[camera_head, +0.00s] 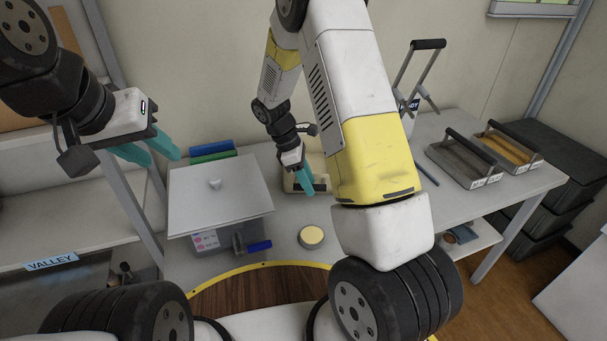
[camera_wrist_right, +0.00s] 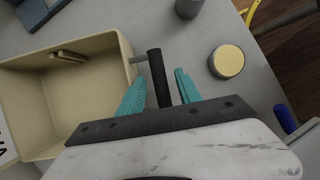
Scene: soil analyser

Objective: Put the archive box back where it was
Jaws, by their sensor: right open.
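A beige open-topped box (camera_wrist_right: 95,108), which I take to be the archive box, stands on the grey table. In the head view the box (camera_head: 290,184) is partly hidden by my right gripper (camera_head: 307,182). My left gripper (camera_head: 163,158) is open and empty, in the air at the left, away from the box.
A white-lidded device (camera_head: 220,200) stands left of the box, with blue and green items behind it. A round cream-topped tin (camera_head: 312,237) lies in front. Two handled trays (camera_head: 464,160) (camera_head: 507,147) stand at the right. Dark crates (camera_head: 560,165) stand beyond the table.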

